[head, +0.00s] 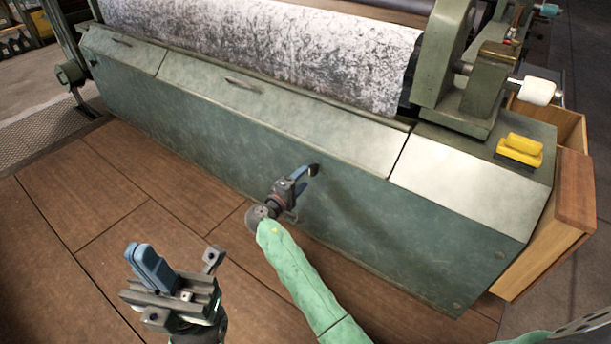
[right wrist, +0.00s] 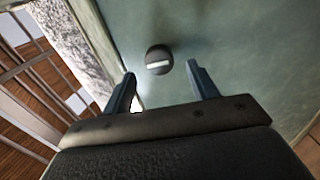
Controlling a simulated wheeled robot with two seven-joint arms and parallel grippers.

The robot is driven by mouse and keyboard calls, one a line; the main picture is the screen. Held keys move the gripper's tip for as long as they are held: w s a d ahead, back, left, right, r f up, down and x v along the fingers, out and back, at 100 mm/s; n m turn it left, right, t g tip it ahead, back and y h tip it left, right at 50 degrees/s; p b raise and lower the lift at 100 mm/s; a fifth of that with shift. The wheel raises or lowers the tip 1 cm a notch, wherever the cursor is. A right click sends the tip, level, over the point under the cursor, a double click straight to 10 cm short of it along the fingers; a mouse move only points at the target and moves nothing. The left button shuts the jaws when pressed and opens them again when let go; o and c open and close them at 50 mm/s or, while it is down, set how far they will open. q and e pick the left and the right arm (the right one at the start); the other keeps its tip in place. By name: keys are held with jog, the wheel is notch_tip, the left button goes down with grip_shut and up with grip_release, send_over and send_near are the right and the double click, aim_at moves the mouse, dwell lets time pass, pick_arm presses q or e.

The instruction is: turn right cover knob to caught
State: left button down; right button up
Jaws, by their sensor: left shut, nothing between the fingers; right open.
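The cover knob (right wrist: 158,60) is a dark round knob with a pale bar across its face, on the green cover panel. In the right wrist view it sits just beyond and between the two blue fingertips of my right gripper (right wrist: 160,74), which is open. I cannot tell whether the fingers touch it. In the head view my right gripper (head: 304,174) is at the front panel and largely hides the knob. My left gripper (head: 142,256) is shut and empty, over the wooden floor at lower left, away from the panel.
The green machine cover (head: 220,137) runs across the view below a large mottled roll (head: 270,45). A yellow block (head: 520,148) lies on the right end, near a white-handled part (head: 537,91). An open wooden drawer (head: 550,225) juts out at right. Wooden floor (head: 110,210) is clear in front.

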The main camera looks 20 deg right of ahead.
jog(key=v, duration=0.4)
jog(key=shift+s+a, duration=0.2)
jog(key=shift+s, duration=0.05)
